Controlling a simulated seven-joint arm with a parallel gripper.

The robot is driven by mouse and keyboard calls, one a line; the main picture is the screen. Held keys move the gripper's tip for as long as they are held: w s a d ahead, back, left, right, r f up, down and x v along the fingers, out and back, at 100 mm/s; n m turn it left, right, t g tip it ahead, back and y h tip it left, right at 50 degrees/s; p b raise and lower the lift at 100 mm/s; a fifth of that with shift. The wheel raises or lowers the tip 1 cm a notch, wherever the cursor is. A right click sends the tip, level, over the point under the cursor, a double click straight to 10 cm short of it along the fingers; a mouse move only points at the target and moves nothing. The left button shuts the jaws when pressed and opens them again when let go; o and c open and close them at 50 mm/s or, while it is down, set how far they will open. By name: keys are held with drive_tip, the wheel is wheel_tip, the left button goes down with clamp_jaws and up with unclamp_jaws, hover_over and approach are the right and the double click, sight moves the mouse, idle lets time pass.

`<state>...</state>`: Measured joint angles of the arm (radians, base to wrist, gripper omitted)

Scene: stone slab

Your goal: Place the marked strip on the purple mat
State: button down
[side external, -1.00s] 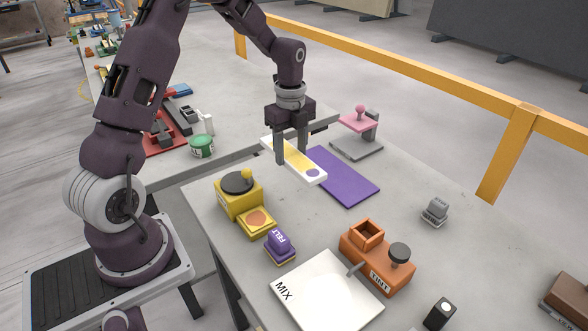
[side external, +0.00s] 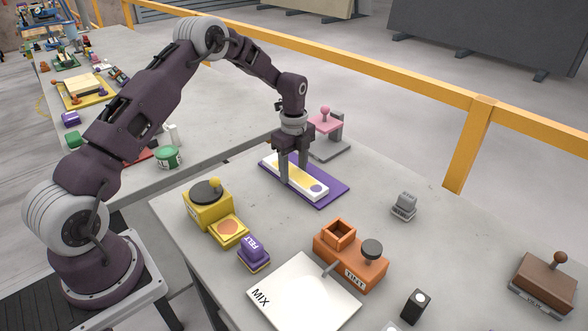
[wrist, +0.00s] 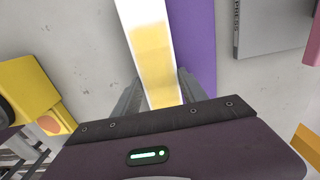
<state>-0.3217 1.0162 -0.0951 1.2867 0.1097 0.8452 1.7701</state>
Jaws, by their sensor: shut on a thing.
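The marked strip (side external: 268,163) is a long white bar with a yellow band and a purple dot near its front end. The purple mat (side external: 334,186) lies flat on the slab under it. My gripper (side external: 298,182) is shut on the strip across its middle, fingers pointing down. The strip is over the mat, roughly along its length; whether it touches the mat I cannot tell. In the wrist view the strip (wrist: 150,45) runs up between my fingers (wrist: 160,98), and the mat (wrist: 196,45) shows only along its right side.
A pink-topped press (side external: 325,125) stands just behind the mat. A yellow box with a dark knob (side external: 207,205), a purple FELT block (side external: 254,252), an orange TINT unit (side external: 350,255) and a white MIX board (side external: 303,295) stand in front. A grey block (side external: 404,206) is to the right.

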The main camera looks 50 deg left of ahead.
drive_tip(key=c, duration=0.6)
unclamp_jaws()
drive_tip(key=shift+f, duration=0.1)
drive_tip(key=shift+c, duration=0.2)
wheel_tip(320, 180, up, 13)
wheel_tip(320, 180, up, 6)
drive_tip(key=n+t, duration=0.1)
drive_tip(key=n, duration=0.1)
hover_over(294, 173)
drive_tip(key=s+d, duration=0.3)
drive_tip(key=s+d+r+n+t, duration=0.1)
drive_tip(key=s+d+r+n, duration=0.4)
drive_tip(key=s+r, duration=0.45)
drive_tip(key=s+d+f+n+t, duration=0.1)
drive_tip(key=s+n, duration=0.4)
drive_tip(key=s, duration=0.6)
drive_tip(key=s+d+f+n+t, duration=0.1)
drive_tip(key=s+d+n, duration=0.3)
drive_tip(key=s, duration=0.6)
drive_tip(key=shift+s+d+n+t, duration=0.2)
drive_tip(key=shift+s+n+t, duration=0.2)
drive_tip(key=shift+n+t, duration=0.5)
